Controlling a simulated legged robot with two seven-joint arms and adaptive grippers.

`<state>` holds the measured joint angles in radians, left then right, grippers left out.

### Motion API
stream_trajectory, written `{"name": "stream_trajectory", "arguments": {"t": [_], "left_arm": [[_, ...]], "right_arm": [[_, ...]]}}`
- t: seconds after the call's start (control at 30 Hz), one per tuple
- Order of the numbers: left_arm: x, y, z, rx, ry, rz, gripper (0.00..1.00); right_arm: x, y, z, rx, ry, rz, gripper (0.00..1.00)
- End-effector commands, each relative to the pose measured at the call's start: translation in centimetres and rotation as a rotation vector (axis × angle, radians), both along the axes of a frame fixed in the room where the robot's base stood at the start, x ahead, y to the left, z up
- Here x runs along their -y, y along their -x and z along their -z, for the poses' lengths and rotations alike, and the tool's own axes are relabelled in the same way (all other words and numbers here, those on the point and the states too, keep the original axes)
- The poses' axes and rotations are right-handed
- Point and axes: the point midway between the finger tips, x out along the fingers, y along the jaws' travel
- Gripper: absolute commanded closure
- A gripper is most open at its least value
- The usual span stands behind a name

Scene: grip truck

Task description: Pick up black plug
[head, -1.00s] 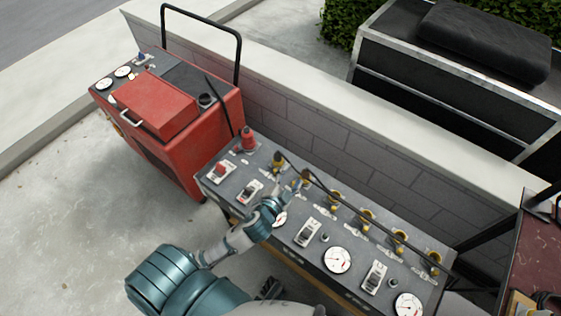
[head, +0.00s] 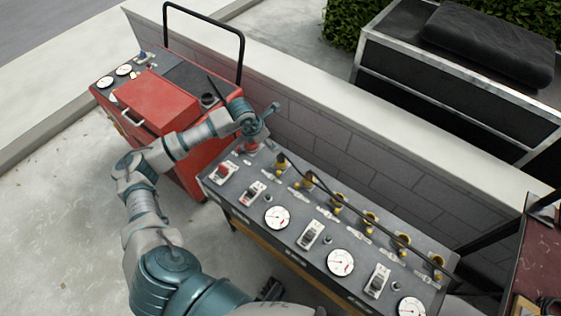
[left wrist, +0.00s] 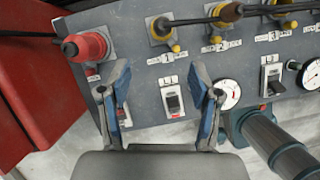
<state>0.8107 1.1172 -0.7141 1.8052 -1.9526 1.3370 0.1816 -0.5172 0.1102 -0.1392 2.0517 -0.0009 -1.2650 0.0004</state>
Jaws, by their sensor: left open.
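The grey control panel (head: 238,192) has a row of yellow sockets (head: 308,180) with a black cable running along them. A black plug-like piece (left wrist: 230,12) on this cable shows at the top of the left wrist view, above the second yellow socket. A red cone-shaped socket (left wrist: 92,44) with a dark tip is at the panel's left end. My left gripper (head: 262,117) is over that end and partly covers the red socket in the head view. Its fingers (left wrist: 160,78) are apart and empty, above the panel in the left wrist view. My right gripper is not in view.
A red machine (head: 155,100) with a black bar handle stands close at the left. A low block wall (head: 330,145) runs behind the panel. Switches (left wrist: 172,100) and round gauges (head: 277,218) cover the panel's front part. A dark case (head: 465,75) stands beyond the wall.

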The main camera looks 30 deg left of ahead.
Motion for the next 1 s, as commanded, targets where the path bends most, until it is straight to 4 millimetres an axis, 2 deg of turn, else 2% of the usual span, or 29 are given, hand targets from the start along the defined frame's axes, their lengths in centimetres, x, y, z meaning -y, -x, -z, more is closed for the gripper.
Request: {"name": "stream_trajectory", "arguments": {"t": [0.03, 0.2, 0.4, 0.63, 0.83, 1.0], "left_arm": [[0.3, -0.3, 1.3, -0.006, 0.004, 0.001, 0.37], [1.2, -1.8, 5.0, -0.004, 0.005, 0.002, 0.37], [1.7, -3.3, 8.7, -0.002, 0.005, 0.002, 0.37], [1.7, -3.9, 10.5, 0.0, 0.007, 0.004, 0.37], [1.8, -4.9, 13.6, -0.002, 0.009, 0.003, 0.37], [2.0, -5.5, 14.9, 0.0, 0.006, 0.004, 0.37]], "right_arm": [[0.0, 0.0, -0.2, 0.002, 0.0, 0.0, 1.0], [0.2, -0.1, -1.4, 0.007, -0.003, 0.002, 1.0], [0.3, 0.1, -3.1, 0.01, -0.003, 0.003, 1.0], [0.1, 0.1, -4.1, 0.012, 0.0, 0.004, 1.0], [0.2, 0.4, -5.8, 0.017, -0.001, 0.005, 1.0], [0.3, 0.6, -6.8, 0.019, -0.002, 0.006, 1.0]]}}
